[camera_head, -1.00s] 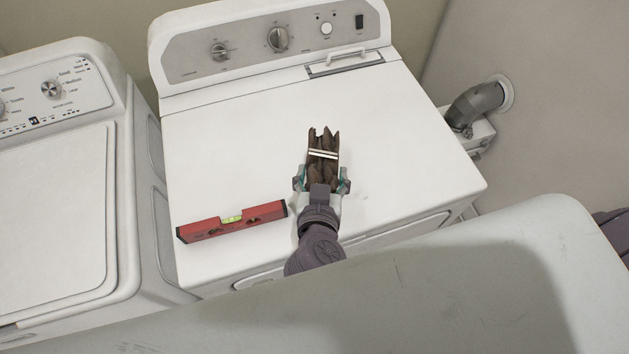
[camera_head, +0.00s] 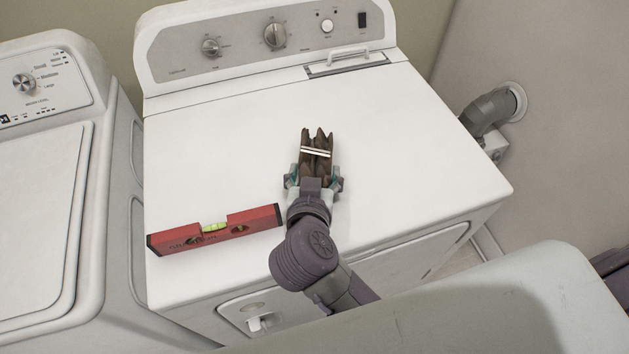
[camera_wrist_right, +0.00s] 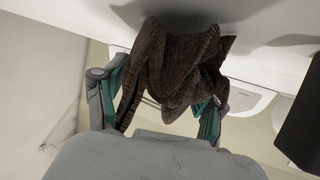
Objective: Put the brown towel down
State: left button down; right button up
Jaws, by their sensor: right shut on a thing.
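The brown towel (camera_head: 317,141) is bunched up with white stripes across it. My right gripper (camera_head: 315,172) is shut on it, above the white top of the dryer (camera_head: 400,150). In the right wrist view the towel (camera_wrist_right: 180,70) hangs in folds between the teal fingers of the right gripper (camera_wrist_right: 160,100). A dark shadow falls on the white surface beside it. Whether the towel touches the top is hard to tell. My left gripper is not in view.
A red spirit level (camera_head: 215,229) lies on the dryer top, left of my right gripper. A white washer (camera_head: 40,210) stands to the left. A grey vent pipe (camera_head: 490,110) meets the wall at right. The dryer top's back and right parts are clear.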

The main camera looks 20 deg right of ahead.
jog(key=shift+r, duration=0.1)
jog(key=o, duration=1.4)
jog(key=p+v, duration=0.9)
jog(key=v, duration=0.2)
jog(key=shift+s+r, duration=0.2)
jog(key=shift+r, duration=0.05)
jog(key=shift+s+a, duration=0.15)
jog(key=shift+s, duration=0.15)
